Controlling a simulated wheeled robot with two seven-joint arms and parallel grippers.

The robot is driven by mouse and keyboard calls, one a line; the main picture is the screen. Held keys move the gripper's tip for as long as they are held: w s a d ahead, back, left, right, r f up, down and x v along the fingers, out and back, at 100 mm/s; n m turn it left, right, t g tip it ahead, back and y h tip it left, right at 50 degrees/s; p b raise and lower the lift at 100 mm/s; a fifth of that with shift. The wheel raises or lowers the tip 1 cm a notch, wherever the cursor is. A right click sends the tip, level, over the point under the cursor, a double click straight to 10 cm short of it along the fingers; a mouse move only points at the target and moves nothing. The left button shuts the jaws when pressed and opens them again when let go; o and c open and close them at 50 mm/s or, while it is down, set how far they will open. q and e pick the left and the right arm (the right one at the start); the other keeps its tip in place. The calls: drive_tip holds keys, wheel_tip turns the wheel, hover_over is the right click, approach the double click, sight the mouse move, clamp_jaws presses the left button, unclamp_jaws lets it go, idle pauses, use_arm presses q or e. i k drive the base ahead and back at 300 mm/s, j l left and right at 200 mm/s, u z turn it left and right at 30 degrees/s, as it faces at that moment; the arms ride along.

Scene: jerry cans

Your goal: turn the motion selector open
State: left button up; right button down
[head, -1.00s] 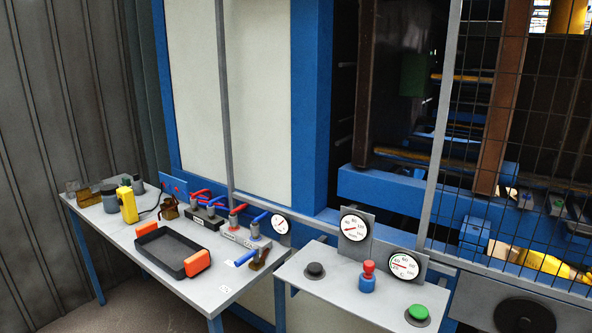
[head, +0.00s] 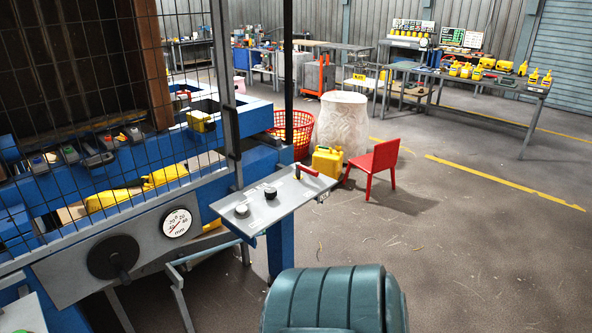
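A grey sloped control panel (head: 275,204) stands on a blue post in the middle of the head view. It carries a light grey knob (head: 242,211), a black knob (head: 270,192) and a red-handled lever (head: 307,171) near its far end. Small labels lie beside them but are too small to read, so I cannot tell which control is the motion selector or its setting. Neither of my grippers is in view.
A teal ribbed rounded object (head: 330,302) stands in front of the panel. A black handwheel (head: 113,257) and a round gauge (head: 177,223) are at the left, below a mesh guard. A red chair (head: 374,160) and yellow jerry can (head: 327,161) stand behind. Floor at right is clear.

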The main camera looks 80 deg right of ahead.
sight(270, 191)
drive_tip(key=z, duration=2.35)
